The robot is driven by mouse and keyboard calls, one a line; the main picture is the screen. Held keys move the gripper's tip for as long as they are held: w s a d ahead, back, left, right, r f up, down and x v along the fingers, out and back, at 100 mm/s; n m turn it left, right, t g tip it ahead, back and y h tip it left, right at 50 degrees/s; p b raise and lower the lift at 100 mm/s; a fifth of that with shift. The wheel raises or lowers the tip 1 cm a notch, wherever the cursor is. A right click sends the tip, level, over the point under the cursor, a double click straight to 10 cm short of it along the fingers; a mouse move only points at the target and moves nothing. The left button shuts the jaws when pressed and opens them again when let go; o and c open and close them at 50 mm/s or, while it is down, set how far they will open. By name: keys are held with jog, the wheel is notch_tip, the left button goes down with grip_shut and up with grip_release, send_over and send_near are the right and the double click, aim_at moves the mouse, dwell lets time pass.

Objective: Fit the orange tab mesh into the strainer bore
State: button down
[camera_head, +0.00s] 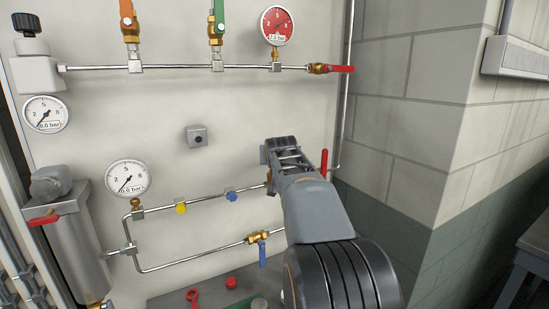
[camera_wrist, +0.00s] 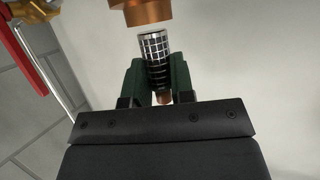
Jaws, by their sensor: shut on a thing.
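In the wrist view, a cylindrical metal mesh (camera_wrist: 154,44) with a dark grid stands between the dark green fingers of my gripper (camera_wrist: 157,70). The gripper is shut on it. A copper-orange end (camera_wrist: 163,98) of the mesh shows below the fingers. A brass fitting (camera_wrist: 140,11), which looks like the strainer body, is just beyond the mesh's free end. A small gap seems to part them, and the inside of the bore is hidden. In the head view, my gripper (camera_head: 282,152) is at the panel's lower pipe, and my arm hides the mesh and fitting.
A red lever (camera_head: 324,163) is close right of my gripper. Blue (camera_head: 232,196) and yellow (camera_head: 181,208) knobs sit on the pipe to the left. A blue-handled valve (camera_head: 262,252) is below. A shelf (camera_head: 165,300) holds a red cap (camera_head: 231,282) and a red ringed piece (camera_head: 193,297).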

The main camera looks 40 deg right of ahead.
jog(key=shift+f+b, duration=0.3)
jog(key=shift+f, duration=0.05)
jog(key=shift+f+b, duration=0.9)
jog(key=shift+f, duration=0.2)
jog(key=shift+r, duration=0.1)
jog(key=shift+r+p, duration=0.75)
jog(key=shift+r, duration=0.3)
jog(key=shift+r, duration=0.4)
jog(key=shift+f, duration=0.3)
dwell(0.4)
jog(key=shift+f+b, duration=1.25)
jog(key=shift+r, duration=0.15)
jog(key=shift+r+p, duration=1.05)
jog(key=shift+r, duration=0.45)
